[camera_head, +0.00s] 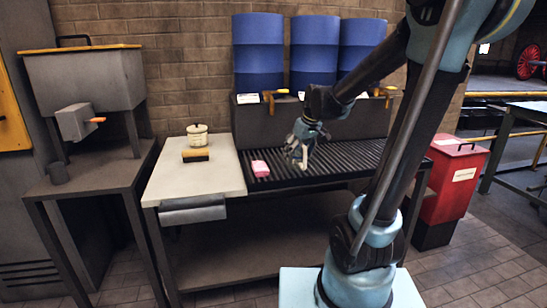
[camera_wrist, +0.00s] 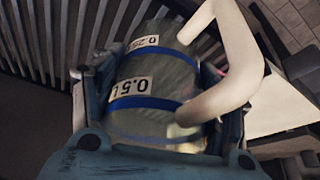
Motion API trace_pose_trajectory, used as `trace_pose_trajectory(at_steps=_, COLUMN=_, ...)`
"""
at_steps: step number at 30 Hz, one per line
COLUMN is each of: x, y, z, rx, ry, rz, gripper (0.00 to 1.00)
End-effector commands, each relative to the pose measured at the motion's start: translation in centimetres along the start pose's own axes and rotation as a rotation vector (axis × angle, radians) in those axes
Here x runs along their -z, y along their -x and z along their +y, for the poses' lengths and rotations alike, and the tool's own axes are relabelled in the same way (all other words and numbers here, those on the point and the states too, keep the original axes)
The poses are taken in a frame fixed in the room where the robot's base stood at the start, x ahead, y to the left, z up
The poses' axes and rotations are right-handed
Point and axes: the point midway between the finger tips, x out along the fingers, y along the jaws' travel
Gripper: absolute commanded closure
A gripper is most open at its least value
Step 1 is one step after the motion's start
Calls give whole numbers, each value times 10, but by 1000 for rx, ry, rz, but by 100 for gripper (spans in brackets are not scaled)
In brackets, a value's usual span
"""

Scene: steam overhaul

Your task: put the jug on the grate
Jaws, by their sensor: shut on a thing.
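The jug (camera_wrist: 158,80) is a grey, see-through measuring vessel with blue bands, labels reading 0.5 L and 0.25 L, and a thick cream handle (camera_wrist: 232,60). My gripper (camera_wrist: 150,115) is shut around its body, one finger on each side. In the head view my gripper (camera_head: 301,146) is over the left-middle part of the dark slatted grate (camera_head: 365,165), with the pale handle of the jug (camera_head: 303,157) just showing. The slats also show behind the jug in the wrist view (camera_wrist: 50,30). I cannot tell whether the jug's base touches the grate.
Blue barrels (camera_head: 313,50) with taps (camera_head: 270,98) stand behind. The grate's right side is clear.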

Motion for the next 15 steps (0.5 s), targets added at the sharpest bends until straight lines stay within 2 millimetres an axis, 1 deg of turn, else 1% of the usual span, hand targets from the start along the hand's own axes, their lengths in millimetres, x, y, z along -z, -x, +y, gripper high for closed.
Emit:
trace_pose_trajectory(at_steps=2, x=4, y=-1, z=0, rx=0, ry=1, rz=0, gripper=76)
trace_pose_trajectory(at_steps=5, x=15, y=-6, z=0, rx=0, ry=0, rz=0, gripper=76)
trace_pose_trajectory(at_steps=15, x=68, y=-28, z=0, rx=0, ry=1, rz=0, gripper=76)
